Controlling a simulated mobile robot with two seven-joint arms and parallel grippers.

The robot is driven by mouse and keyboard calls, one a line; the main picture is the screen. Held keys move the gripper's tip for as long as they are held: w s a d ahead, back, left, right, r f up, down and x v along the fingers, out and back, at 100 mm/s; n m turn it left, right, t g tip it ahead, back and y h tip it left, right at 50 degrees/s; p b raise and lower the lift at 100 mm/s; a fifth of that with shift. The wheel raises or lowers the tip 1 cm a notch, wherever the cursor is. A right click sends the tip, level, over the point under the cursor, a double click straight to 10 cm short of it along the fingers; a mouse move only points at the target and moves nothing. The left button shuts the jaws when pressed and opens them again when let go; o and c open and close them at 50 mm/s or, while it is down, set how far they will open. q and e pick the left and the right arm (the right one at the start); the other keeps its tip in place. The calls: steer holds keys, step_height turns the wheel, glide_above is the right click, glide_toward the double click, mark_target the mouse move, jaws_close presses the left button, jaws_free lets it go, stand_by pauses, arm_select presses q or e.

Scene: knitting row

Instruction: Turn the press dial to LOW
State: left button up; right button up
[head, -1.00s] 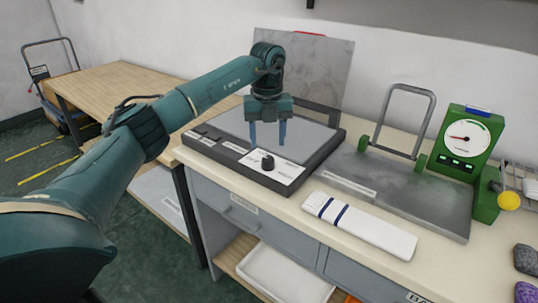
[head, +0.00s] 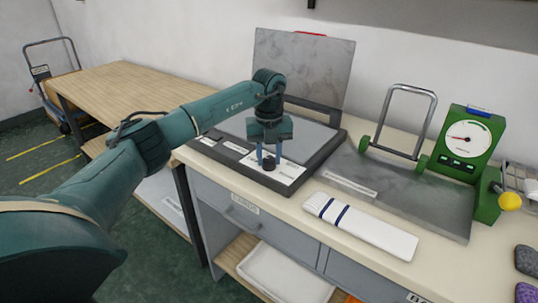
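The press (head: 310,147) is a dark flat unit on the cream worktop, with a grey plate and a white control panel (head: 286,175) at its front edge. The black dial (head: 269,164) sits on that panel. My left gripper (head: 269,160) points down over the dial, one blue finger on each side of it. The fingers look apart, and I cannot tell whether they touch the dial. The dial's pointer and the panel's small lettering are too small or hidden to read. My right gripper is not in view.
A folded white cloth with blue stripes (head: 375,232) lies right of the press. Behind it are a grey metal plate (head: 440,205) with an upright handle (head: 408,115) and a green gauge (head: 468,140). A wooden table (head: 130,85) stands at left.

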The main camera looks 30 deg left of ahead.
arm_select(q)
steer(key=c, duration=0.5)
steer(key=shift+o, duration=0.2)
steer(key=shift+m, duration=0.3)
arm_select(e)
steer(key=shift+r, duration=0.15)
arm_select(q)
steer(key=m+p, duration=0.1)
steer(key=m, duration=0.1)
steer(key=shift+r+m+p, duration=0.1)
steer(key=shift+m+p, duration=0.2)
steer(key=m+p, duration=0.1)
steer(key=m, duration=0.2)
steer(key=shift+m, duration=0.3)
steer(key=m, duration=0.4)
steer(key=shift+m+p, duration=0.3)
steer(key=shift+m, duration=0.1)
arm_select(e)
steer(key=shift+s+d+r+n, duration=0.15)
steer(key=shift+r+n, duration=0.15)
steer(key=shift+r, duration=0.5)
arm_select(q)
steer(key=shift+m, duration=0.3)
steer(key=o, duration=1)
